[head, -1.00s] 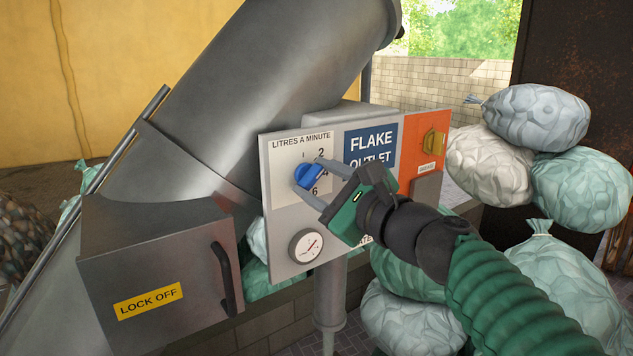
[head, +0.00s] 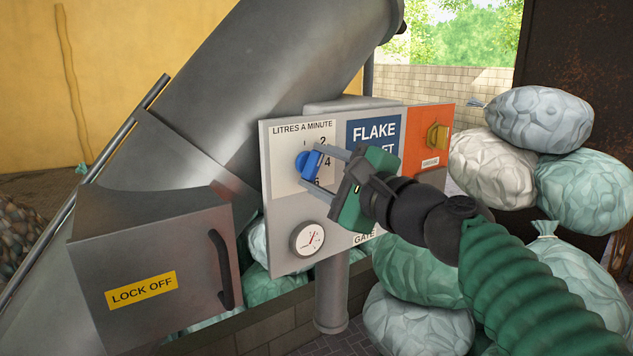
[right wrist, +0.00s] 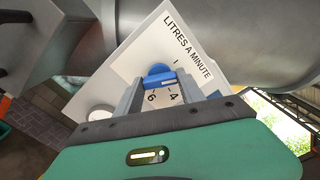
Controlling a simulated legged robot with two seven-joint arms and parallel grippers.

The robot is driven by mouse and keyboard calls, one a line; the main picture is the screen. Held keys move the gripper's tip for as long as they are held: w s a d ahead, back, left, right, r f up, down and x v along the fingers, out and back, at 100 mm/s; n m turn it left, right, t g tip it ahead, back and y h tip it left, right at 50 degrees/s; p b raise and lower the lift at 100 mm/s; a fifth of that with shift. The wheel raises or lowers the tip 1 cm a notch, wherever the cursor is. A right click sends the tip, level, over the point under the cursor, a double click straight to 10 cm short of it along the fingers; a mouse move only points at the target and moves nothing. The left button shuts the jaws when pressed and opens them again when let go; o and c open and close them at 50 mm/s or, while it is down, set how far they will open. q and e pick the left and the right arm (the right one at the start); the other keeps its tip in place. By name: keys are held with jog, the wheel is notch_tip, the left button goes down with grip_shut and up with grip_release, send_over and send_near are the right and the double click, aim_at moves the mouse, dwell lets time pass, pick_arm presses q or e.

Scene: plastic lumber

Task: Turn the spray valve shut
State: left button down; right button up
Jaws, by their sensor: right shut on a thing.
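The blue valve knob (head: 308,164) sits on the white "LITRES A MINUTE" dial plate (head: 288,185) at the left of the grey panel. My right gripper (head: 318,166) is shut on the knob, its fingers reaching in from the right. In the right wrist view the blue knob (right wrist: 158,75) shows between the two finger ends (right wrist: 160,95). Marks 2, 4 and 6 are readable on the plate, the 6 partly behind a finger. The knob's pointer is hard to read. My left gripper is not in view.
A blue "FLAKE OUTLET" sign (head: 373,132) and an orange plate with a yellow knob (head: 437,137) are to the right. The grey "LOCK OFF" box (head: 150,260) stands left. Full bags (head: 540,118) are piled right.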

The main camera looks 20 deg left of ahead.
jog(key=n+b, duration=0.1)
jog(key=n, duration=0.1)
jog(key=f+n+b, duration=0.1)
jog(key=n, duration=0.1)
jog(key=shift+w+a+f, duration=0.1)
jog(key=shift+f, duration=0.05)
jog(key=shift+n+b, duration=0.5)
jog(key=shift+n, duration=0.2)
jog(key=o, duration=1.4)
jog(key=shift+s+d+r, duration=0.2)
jog(key=shift+d+r, duration=0.1)
jog(key=shift+r, duration=0.05)
jog(key=shift+c, duration=0.2)
jog(key=shift+d+r, duration=0.1)
jog(key=shift+d, duration=0.05)
